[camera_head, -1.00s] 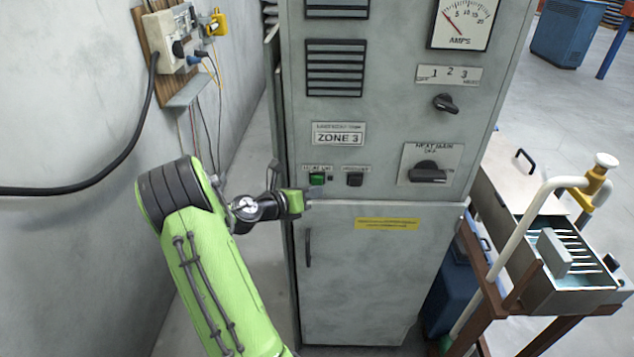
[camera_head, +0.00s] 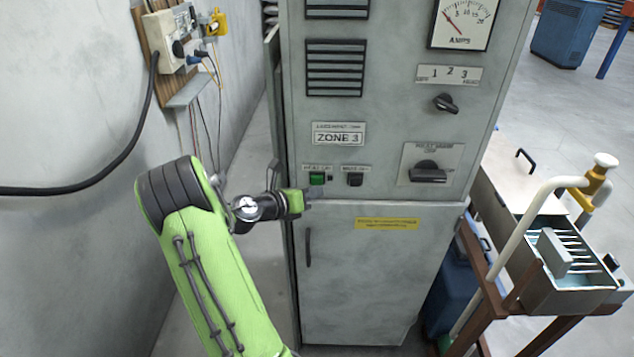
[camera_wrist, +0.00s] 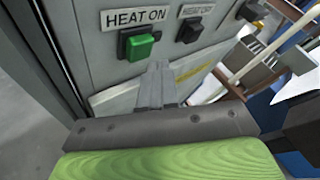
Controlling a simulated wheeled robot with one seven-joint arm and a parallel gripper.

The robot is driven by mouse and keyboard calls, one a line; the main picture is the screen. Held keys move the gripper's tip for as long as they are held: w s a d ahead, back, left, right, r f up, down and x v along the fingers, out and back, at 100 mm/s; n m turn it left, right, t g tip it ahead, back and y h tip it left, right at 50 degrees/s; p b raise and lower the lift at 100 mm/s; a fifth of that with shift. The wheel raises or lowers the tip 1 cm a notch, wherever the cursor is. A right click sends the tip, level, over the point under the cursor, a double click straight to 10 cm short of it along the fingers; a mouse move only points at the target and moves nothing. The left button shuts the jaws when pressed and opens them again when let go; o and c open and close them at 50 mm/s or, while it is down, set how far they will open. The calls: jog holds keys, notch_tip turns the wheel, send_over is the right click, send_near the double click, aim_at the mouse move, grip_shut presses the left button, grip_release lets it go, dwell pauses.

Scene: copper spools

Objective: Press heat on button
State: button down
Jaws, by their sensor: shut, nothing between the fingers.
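The green heat on button (camera_head: 317,179) is on the front of the grey cabinet (camera_head: 385,265), under its label. In the wrist view the green button (camera_wrist: 140,46) sits in a black housing below a "HEAT ON" label (camera_wrist: 138,17). My gripper (camera_head: 308,193) is just below and left of the button in the head view. In the wrist view my gripper's fingers (camera_wrist: 158,68) are together, empty, with the tips just below and right of the button. I cannot tell whether the tips touch the panel.
A black heat off button (camera_head: 355,179) sits right of the green one. A large black knob (camera_head: 427,172) is further right. A yellow label (camera_head: 387,224) is on the lower door. A cart (camera_head: 575,275) stands at the right, and a wall box (camera_head: 168,40) hangs at the left.

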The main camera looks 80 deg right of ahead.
dwell(0.4)
jog(key=shift+w+d+p, duration=0.15)
jog(key=shift+d+p, duration=0.3)
jog(key=shift+p, duration=0.2)
jog(key=shift+d+p, duration=0.4)
jog(key=shift+p, duration=0.05)
dwell(0.4)
jog(key=shift+a, duration=0.85)
